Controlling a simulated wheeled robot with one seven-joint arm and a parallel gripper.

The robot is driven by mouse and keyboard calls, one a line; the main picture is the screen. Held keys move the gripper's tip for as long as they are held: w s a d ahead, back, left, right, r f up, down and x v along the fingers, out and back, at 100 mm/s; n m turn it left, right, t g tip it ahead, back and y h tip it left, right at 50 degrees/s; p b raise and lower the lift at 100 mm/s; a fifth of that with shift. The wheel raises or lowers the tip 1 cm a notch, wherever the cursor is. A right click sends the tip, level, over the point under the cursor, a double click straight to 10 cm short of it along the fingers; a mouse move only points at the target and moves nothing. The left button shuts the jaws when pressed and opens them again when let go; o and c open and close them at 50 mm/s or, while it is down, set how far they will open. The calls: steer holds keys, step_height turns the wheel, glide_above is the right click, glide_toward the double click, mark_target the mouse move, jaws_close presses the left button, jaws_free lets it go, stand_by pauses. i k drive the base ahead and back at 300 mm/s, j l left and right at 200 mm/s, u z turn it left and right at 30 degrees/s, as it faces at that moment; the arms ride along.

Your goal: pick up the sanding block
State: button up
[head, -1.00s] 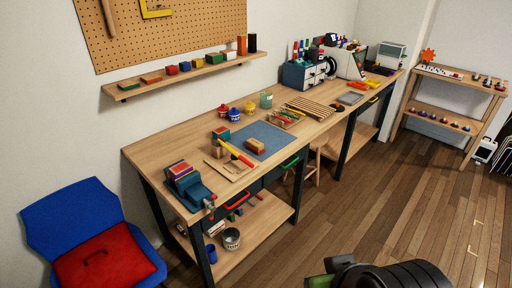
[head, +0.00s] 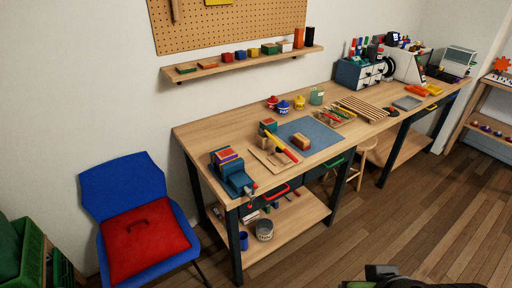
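A small tan and brown block (head: 301,142), which looks like the sanding block, lies on the blue-grey mat (head: 318,128) on the long wooden workbench (head: 222,131). It is small in the head view, so its details are unclear. A green and red block (head: 268,125) stands just left of the mat. A dark part of my own arm with a green patch shows at the bottom edge, far from the bench top. My gripper's fingers are not visible.
A blue vise (head: 232,177) sits at the bench's near left corner, beside a wooden board (head: 272,163) with a yellow and red tool. A blue chair (head: 127,181) with a red cushion (head: 146,238) stands left. A green crate (head: 30,258) is far left.

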mark_target(300, 141)
steer(key=i+l+u, duration=0.2)
steer(key=i+u, duration=0.25)
steer(key=i+l+u, duration=0.25)
steer(key=u, duration=0.2)
steer(key=i+l+u, duration=0.25)
steer(key=l+u, duration=0.2)
steer(key=i+l+u, duration=0.2)
steer(key=l+u, duration=0.25)
steer(key=i+l+u, duration=0.1)
steer(key=l+u, duration=0.35)
